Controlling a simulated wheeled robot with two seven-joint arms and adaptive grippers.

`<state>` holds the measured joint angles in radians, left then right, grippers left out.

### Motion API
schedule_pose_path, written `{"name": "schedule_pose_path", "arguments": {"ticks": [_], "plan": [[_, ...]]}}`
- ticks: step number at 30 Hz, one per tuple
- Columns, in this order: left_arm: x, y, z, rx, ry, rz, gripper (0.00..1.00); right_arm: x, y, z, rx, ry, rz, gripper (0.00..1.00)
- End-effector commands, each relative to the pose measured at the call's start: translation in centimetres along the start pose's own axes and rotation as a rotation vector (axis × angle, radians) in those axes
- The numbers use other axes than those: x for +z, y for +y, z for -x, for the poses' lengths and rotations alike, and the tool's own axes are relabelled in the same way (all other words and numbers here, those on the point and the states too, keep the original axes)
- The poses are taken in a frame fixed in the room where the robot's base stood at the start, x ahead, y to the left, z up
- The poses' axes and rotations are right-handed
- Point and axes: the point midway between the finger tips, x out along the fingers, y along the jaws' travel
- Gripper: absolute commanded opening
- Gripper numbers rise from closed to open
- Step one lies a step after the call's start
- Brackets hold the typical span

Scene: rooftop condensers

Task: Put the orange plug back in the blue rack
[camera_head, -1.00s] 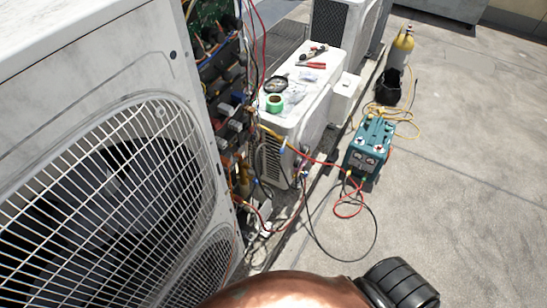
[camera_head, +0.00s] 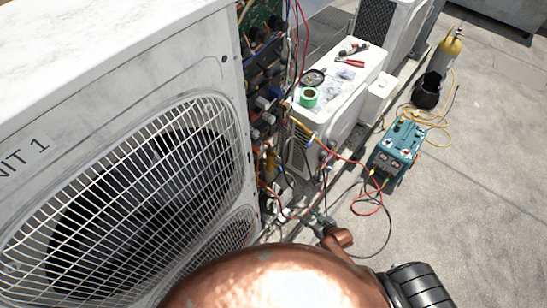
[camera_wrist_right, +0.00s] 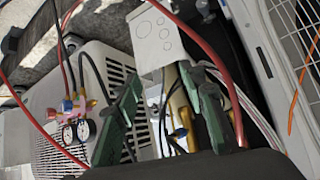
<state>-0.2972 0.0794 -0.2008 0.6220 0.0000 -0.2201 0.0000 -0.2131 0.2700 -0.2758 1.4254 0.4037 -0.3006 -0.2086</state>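I cannot make out the orange plug or the blue rack in either view. My right gripper (camera_head: 322,221) shows in the head view beyond my copper-coloured arm, low beside the open side of the large condenser. In the right wrist view its two dark green fingers (camera_wrist_right: 160,78) stand apart, with nothing visibly held between them. A pale metal plate with round marks (camera_wrist_right: 158,35) and several wires lie beyond the fingers. My left gripper is not in view.
The large condenser (camera_head: 120,75) fills the left, with exposed wiring (camera_head: 262,95). A smaller white unit carries green tape (camera_head: 308,97) and tools. A teal machine (camera_head: 397,147) with hoses and a yellow cylinder (camera_head: 451,48) stand on the roof. The right side is clear.

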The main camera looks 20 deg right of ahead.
Motion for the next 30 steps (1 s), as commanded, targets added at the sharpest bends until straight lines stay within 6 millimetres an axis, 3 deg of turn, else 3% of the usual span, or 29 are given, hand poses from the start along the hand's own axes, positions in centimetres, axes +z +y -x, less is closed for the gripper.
{"name": "schedule_pose_path", "arguments": {"ticks": [1, 6, 12, 15, 18, 22, 26, 30], "plan": [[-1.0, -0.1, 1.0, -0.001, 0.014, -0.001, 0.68, -4.5, -0.4, 0.9, -0.018, 0.058, 0.013, 0.38], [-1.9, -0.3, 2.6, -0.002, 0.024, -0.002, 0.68, -16.5, -3.0, 4.1, -0.091, 0.226, 0.054, 0.38], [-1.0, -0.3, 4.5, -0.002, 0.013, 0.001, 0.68, -28.9, -7.0, 10.0, -0.191, 0.410, 0.105, 0.38], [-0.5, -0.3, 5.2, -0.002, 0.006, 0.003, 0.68, -33.4, -9.1, 13.0, -0.236, 0.482, 0.129, 0.38], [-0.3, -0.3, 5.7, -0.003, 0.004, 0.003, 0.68, -36.4, -10.7, 15.4, -0.272, 0.534, 0.149, 0.38], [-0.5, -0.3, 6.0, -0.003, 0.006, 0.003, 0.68, -38.5, -11.9, 17.2, -0.300, 0.572, 0.161, 0.38], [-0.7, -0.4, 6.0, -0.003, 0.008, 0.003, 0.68, -39.5, -12.5, 17.4, -0.309, 0.585, 0.165, 0.38], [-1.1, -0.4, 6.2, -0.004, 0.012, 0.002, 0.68, -40.4, -13.1, 16.0, -0.310, 0.585, 0.163, 0.38]]}}
